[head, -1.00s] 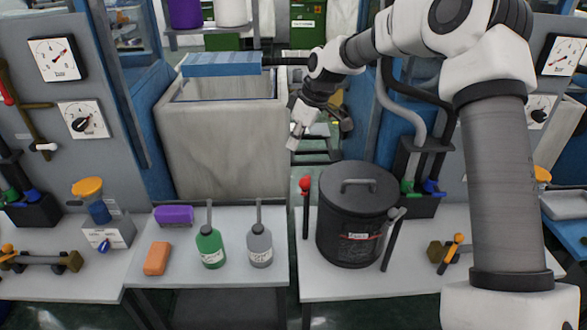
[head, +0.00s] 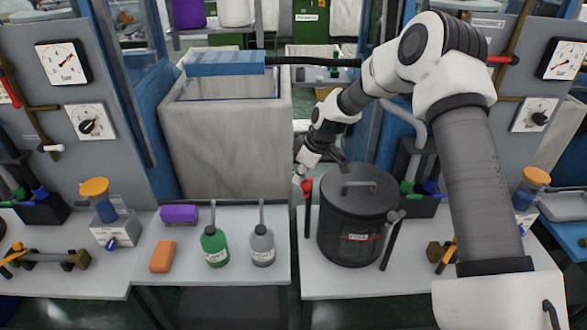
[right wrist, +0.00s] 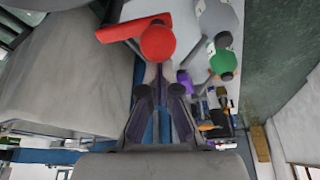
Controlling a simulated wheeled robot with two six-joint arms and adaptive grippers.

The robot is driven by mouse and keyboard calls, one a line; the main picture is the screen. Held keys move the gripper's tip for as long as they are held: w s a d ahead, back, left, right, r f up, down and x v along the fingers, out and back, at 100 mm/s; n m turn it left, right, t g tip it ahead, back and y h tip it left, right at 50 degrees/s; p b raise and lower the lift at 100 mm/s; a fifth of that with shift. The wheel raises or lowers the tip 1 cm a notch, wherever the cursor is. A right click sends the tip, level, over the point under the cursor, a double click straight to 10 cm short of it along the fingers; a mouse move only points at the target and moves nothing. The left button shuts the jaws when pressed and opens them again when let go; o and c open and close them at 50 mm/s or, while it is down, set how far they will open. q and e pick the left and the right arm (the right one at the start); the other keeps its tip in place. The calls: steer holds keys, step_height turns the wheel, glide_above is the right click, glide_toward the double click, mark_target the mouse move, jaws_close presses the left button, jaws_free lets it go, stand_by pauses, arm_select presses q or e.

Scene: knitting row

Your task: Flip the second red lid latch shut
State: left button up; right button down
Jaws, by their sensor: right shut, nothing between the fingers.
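A black lidded pot (head: 350,240) stands on the right bench. On its left side a dark lever with a red knob (head: 307,187) stands upright; on its right side a dark lever with a grey knob (head: 397,215) leans outward. My right gripper (head: 299,178) is shut and empty, just above and left of the red knob. In the right wrist view the red knob (right wrist: 158,43) is right ahead of the closed fingertips (right wrist: 160,72), with a red bar (right wrist: 128,28) beside it. I cannot tell whether they touch. My left gripper is out of view.
The grey tub (head: 225,145) stands behind the left bench. A gap separates the benches.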

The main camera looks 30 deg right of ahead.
steer(key=shift+w+f, duration=0.15)
steer(key=shift+s+b, duration=0.2)
steer(key=shift+b, duration=0.1)
